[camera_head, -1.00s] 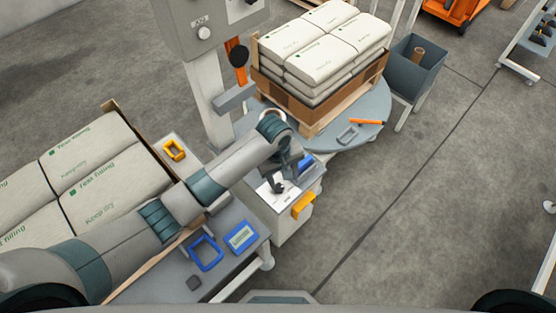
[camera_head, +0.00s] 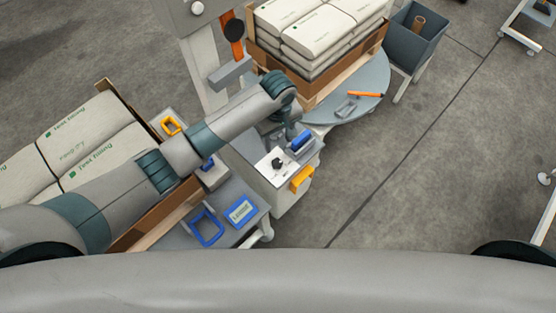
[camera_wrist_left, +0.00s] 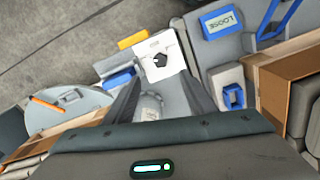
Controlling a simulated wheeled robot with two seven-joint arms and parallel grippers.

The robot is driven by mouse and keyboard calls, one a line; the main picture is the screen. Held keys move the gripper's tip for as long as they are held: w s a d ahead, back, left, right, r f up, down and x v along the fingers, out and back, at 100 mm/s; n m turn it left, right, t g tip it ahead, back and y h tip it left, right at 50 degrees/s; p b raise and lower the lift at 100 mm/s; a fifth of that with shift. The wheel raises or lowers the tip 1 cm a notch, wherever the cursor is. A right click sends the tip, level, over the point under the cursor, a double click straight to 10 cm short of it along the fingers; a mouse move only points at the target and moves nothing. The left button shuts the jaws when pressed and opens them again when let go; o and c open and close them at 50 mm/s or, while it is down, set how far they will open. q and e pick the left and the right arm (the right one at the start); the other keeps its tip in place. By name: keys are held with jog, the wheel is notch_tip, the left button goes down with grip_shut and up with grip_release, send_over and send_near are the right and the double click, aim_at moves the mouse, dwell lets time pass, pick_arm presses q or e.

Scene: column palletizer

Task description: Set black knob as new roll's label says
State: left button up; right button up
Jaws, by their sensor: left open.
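The black knob (camera_head: 278,162) sits on a white plate (camera_head: 268,170) on top of a grey cabinet. In the left wrist view the knob (camera_wrist_left: 160,61) shows ahead of the fingers, clear of them. My left gripper (camera_wrist_left: 160,92) is open, with a pale, partly clear round object (camera_wrist_left: 151,104) seen between its fingers; I cannot tell what it is. In the head view my left gripper (camera_head: 293,134) is above the cabinet's far side, its fingertips hard to make out. A blue-framed card (camera_head: 240,211) lies on the side table; in the wrist view it reads "LOOSE". My right gripper is out of view.
A blue item (camera_head: 301,141) and a yellow handle (camera_head: 302,179) are on the cabinet. An empty blue frame (camera_head: 207,228) lies beside the card. Sacks on a pallet stand on the round turntable (camera_head: 365,100). An orange tool (camera_head: 365,94) lies there.

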aim_at(278, 163)
pick_arm(q)
notch_tip(278, 163, down, 15)
dwell(0.6)
jog(key=c, duration=1)
